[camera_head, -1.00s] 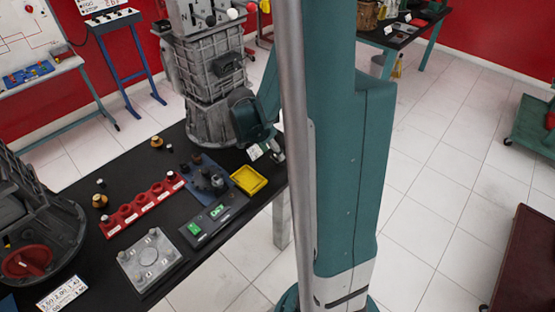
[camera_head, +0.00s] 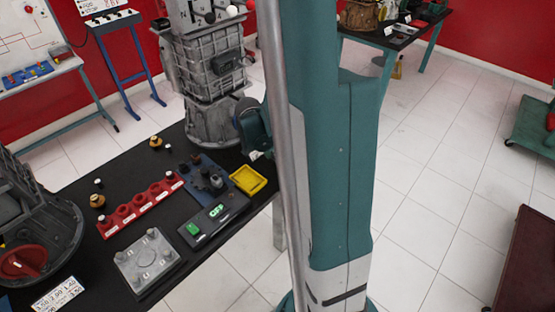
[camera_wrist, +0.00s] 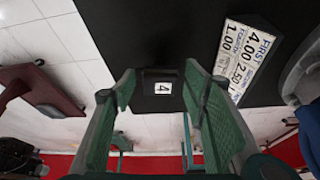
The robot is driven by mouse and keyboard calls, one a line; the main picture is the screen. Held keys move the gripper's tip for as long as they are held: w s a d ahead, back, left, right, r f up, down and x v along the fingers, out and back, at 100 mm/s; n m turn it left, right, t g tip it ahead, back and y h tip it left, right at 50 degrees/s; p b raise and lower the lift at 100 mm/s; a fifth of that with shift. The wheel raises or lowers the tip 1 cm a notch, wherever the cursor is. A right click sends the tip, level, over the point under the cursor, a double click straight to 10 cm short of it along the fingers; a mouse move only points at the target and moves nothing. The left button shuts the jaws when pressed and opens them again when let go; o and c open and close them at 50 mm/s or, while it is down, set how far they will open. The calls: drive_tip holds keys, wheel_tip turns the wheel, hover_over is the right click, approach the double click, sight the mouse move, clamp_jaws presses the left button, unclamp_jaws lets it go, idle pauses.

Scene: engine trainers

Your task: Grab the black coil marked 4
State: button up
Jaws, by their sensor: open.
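The black coil marked 4 (camera_wrist: 164,88) shows in the wrist view as a small dark block with a white label reading 4, at the edge of the black table. My gripper (camera_wrist: 158,92) is open, with one green finger on each side of the coil in the picture. I cannot tell whether the fingers are level with it or still short of it. In the head view I cannot make out the coil; my arm covers much of the table's right end.
A printed number card (camera_wrist: 243,55) lies right of the coil. A grey gearbox housing (camera_head: 212,75) stands at the table's far end. A yellow tray (camera_head: 248,180), a red holder (camera_head: 140,208) and a grey plate (camera_head: 147,262) lie on the table.

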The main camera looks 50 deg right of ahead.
drive_tip(key=c, duration=0.8)
drive_tip(key=shift+r, duration=0.1)
drive_tip(key=shift+r+p, duration=1.35)
drive_tip(key=shift+r, duration=3.55)
